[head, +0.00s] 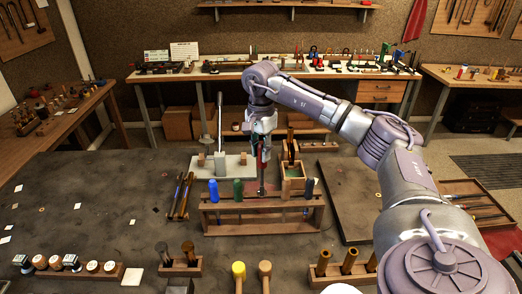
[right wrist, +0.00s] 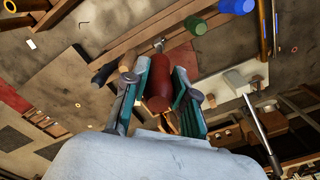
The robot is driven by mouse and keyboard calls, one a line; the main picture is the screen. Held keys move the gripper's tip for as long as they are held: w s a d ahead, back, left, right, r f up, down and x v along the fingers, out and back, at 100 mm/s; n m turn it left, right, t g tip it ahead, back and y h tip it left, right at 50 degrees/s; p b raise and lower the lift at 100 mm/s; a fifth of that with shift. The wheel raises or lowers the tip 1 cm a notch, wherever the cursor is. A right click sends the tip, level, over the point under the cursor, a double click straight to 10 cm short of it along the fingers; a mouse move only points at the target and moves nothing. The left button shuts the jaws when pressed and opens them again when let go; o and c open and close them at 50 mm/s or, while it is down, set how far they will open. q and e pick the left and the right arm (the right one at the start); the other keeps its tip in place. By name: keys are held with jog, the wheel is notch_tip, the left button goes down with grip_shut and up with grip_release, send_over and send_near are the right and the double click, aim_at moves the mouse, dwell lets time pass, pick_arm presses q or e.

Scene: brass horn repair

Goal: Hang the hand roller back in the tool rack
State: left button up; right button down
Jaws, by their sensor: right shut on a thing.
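The wooden tool rack (head: 289,203) stands on the dark bench in the middle of the head view. My right gripper (head: 262,155) is above and just behind that gap. It is shut on the hand roller, whose red handle (right wrist: 158,88) lies between the teal fingers in the right wrist view. The roller's metal shaft (head: 262,182) points down toward the rack; whether it touches the rack is unclear. My left gripper is out of view.
Behind the rack are a pale block fixture with an upright lever (head: 219,125) and a wooden box (head: 292,184). Several handled tools stand in front (head: 239,270).

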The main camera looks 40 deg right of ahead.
aim_at(261, 186)
jog(key=shift+f+b, duration=1.2)
jog(key=shift+f, duration=0.8)
jog(key=shift+r, duration=0.1)
jog(key=shift+p, duration=0.35)
jog(key=shift+f+b, duration=3.05)
jog(key=shift+f, duration=1.75)
jog(key=c, duration=0.8)
grip_release()
jog(key=shift+c, duration=0.2)
jog(key=shift+r, duration=0.1)
notch_tip(261, 186, up, 12)
jog(key=shift+f, duration=0.1)
